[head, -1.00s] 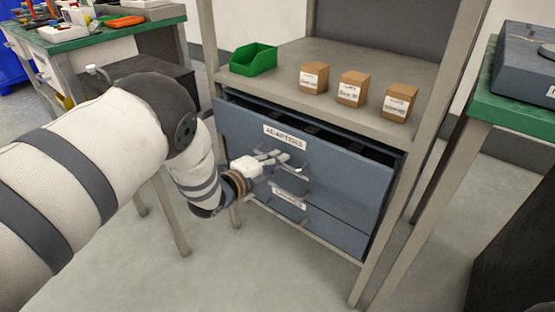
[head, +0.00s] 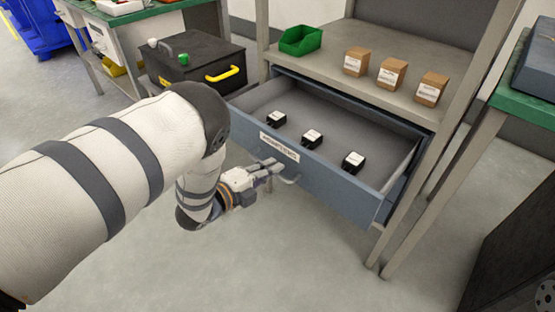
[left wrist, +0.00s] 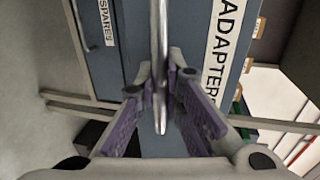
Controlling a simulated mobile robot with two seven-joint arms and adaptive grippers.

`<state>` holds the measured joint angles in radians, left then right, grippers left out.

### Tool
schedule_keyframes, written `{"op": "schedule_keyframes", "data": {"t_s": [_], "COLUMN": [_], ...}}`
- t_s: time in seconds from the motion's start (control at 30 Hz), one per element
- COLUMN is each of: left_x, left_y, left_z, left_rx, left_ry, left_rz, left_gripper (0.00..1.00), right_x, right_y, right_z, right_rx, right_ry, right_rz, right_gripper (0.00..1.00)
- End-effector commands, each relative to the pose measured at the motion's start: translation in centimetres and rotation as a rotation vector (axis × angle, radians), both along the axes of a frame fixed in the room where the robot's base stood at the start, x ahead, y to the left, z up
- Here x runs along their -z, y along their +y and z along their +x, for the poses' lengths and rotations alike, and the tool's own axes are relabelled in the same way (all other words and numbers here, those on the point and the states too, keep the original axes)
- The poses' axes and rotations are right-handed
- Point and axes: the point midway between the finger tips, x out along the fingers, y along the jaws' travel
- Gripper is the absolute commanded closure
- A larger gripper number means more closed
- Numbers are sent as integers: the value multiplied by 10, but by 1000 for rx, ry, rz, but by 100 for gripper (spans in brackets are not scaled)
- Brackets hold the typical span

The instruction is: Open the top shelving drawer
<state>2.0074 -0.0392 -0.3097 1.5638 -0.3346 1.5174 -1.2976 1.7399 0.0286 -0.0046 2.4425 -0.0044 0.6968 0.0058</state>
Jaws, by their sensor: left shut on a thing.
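The top drawer (head: 335,190) is blue-grey, labelled ADAPTERS, and stands pulled out from the shelving unit. Three small black adapters with white labels, one of them here (head: 312,139), lie spread inside it. My left gripper (head: 273,166) is at the drawer's front and shut on its metal bar handle (head: 290,179). In the left wrist view the handle (left wrist: 160,60) runs between the purple-padded fingers (left wrist: 160,100), with the ADAPTERS label beside it. The lower drawer front, labelled SPARES (left wrist: 107,22), shows there too. My right gripper is not in view.
The shelf above holds a green bin (head: 300,41) and three small cardboard boxes (head: 390,73). A black box with a yellow handle (head: 195,68) stands to the left. A green-topped table (head: 525,105) is at the right. The floor before the drawer is clear.

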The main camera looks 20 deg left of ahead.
Motion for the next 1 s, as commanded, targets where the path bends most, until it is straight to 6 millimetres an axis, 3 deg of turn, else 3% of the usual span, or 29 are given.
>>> {"op": "schedule_keyframes", "data": {"t_s": [0.47, 0.5, 0.57, 0.87, 1.0], "left_x": [0, 0, 0, 0, -3], "left_y": [4, 4, 4, 3, 10], "left_z": [-4, -4, -4, -5, -23], "left_rx": [-4, -4, -4, -2, -3], "left_ry": [-2, -2, -1, 0, 3], "left_rz": [1, 1, 0, 0, 1], "left_gripper": [100, 85, 71, 70, 70], "right_x": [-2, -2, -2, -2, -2], "right_y": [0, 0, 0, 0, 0], "right_z": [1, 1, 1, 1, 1], "right_rx": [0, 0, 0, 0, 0], "right_ry": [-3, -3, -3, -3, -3], "right_rz": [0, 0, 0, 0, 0], "right_gripper": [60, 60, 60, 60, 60]}}
